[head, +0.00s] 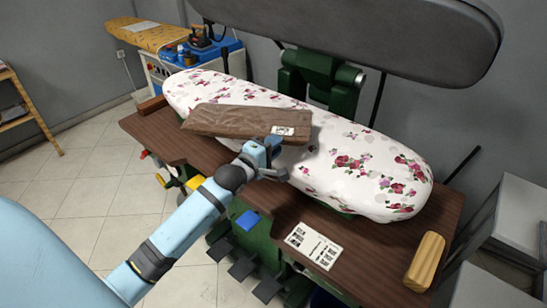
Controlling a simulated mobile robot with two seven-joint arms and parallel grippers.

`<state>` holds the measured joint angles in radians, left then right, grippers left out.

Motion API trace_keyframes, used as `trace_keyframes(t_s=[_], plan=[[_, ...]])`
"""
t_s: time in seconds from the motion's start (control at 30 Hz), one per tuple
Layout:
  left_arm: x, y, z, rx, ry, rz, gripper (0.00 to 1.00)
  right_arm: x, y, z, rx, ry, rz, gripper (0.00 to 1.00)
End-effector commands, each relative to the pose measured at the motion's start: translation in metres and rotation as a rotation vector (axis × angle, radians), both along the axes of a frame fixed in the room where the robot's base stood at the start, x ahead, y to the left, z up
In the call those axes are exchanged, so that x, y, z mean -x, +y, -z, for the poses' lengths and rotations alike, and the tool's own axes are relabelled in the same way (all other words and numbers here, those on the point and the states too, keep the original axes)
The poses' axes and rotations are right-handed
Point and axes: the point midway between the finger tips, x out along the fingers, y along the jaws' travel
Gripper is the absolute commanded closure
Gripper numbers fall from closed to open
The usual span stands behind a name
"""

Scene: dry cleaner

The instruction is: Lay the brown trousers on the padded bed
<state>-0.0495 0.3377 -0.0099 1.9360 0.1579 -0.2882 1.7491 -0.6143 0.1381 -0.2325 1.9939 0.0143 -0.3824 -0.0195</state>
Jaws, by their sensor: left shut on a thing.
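The brown trousers (235,119) are folded flat in a long strip, with a white printed tag (283,131) at their right end. They are over the left half of the padded bed (352,165), which has a white cover with red and pink flowers. I cannot tell whether they rest on it or hang just above it. My left gripper (273,148) is shut on the trousers at their near right edge, by the tag. My right gripper is not in view.
A dark padded press head (370,35) hangs above the bed. The brown wooden table (260,195) around it holds a printed card (312,246) and a wooden block (425,262). An ironing board (150,35) and iron (198,37) stand behind left. The bed's right half is clear.

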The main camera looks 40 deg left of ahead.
Motion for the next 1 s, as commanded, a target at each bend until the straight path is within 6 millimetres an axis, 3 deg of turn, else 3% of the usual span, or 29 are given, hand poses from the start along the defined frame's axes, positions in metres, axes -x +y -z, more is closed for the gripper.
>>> trace_keyframes(t_s=[0.27,0.63,0.67,0.77,1.0], plan=[[0.000,0.000,0.038,-0.001,0.001,0.000,1.00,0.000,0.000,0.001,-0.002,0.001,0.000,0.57],[0.000,0.000,0.042,0.000,0.000,0.000,1.00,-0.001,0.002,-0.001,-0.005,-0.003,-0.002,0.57],[0.000,0.000,0.043,0.001,0.003,0.000,0.76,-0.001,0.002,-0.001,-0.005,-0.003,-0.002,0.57],[0.000,0.000,0.043,0.001,0.002,0.000,0.53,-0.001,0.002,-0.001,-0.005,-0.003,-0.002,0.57],[0.000,0.000,0.042,0.001,0.002,0.000,0.52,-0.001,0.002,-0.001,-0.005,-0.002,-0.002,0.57]])
